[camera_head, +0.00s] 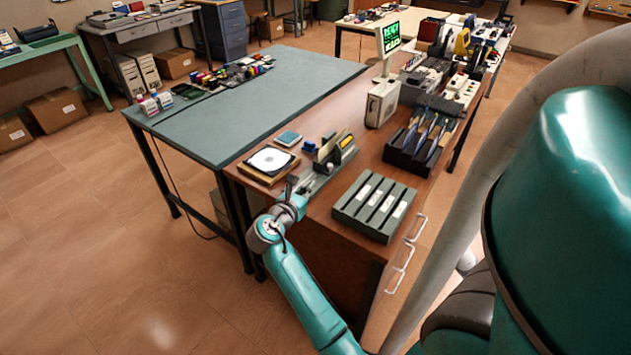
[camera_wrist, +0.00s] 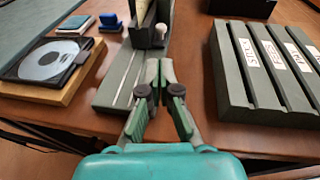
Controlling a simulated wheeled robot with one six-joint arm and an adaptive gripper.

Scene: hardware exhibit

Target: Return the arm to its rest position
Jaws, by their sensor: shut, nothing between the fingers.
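My teal arm reaches up from the lower middle of the head view to the front edge of the brown table (camera_head: 232,170). My gripper (camera_head: 301,186) is at that edge, by the near end of a grey rail fixture (camera_head: 322,181). In the wrist view my gripper (camera_wrist: 160,72) has its fingertips together with nothing between them. The fingertips overlap the near part of the rail (camera_wrist: 118,82) in that view. I cannot tell whether they touch it.
A disc (camera_head: 271,159) in a dark case lies on a wooden board to the left. A grey slotted block (camera_head: 375,204) with white labels stands to the right. A dark holder (camera_head: 407,165) with blue-handled tools is behind it. Open floor (camera_head: 120,260) lies left of the table.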

